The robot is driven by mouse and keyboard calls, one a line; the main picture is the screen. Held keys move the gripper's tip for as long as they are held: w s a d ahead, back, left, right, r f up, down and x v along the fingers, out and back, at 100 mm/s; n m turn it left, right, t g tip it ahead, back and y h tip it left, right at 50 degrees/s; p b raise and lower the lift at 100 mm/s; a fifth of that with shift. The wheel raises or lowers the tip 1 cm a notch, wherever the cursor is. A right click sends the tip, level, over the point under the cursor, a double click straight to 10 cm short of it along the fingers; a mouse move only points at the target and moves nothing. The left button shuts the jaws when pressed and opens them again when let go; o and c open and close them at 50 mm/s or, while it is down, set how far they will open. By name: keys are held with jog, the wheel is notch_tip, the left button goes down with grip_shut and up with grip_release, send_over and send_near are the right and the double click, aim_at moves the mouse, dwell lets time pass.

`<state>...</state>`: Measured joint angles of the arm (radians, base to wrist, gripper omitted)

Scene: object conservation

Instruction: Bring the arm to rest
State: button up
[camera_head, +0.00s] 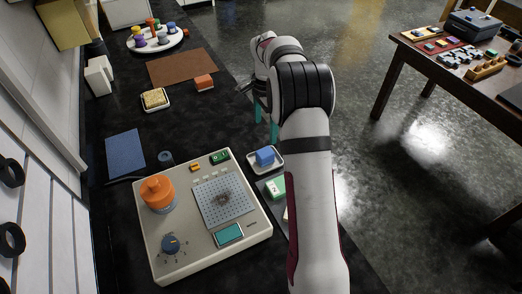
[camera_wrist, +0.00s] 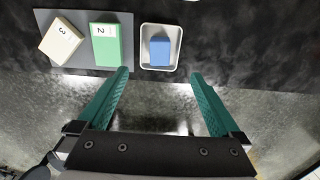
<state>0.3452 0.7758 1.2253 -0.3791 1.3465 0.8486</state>
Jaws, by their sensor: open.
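My arm (camera_head: 313,190) reaches away from the front of the picture in the head view, and its wrist bends down near the counter's right edge. My gripper (camera_wrist: 160,75) is open and empty in the wrist view, with its two teal fingers spread wide. In the head view my gripper (camera_head: 266,115) is partly hidden behind my arm. The fingertips appear just beyond the counter edge, below a small white tray (camera_wrist: 146,62) with a blue block (camera_wrist: 160,51). Nothing is between the fingers.
A grey mat (camera_wrist: 72,68) holds a green block marked 2 (camera_wrist: 105,48) and a cream block marked 3 (camera_wrist: 62,41). A beige device (camera_head: 170,270) with an orange knob-like piece (camera_head: 157,192) stands on the dark counter. A wooden table (camera_head: 440,68) stands at right. Open floor lies between.

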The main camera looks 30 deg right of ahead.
notch_tip(320, 180, down, 4)
jog(key=shift+f, duration=0.15)
dwell(0.6)
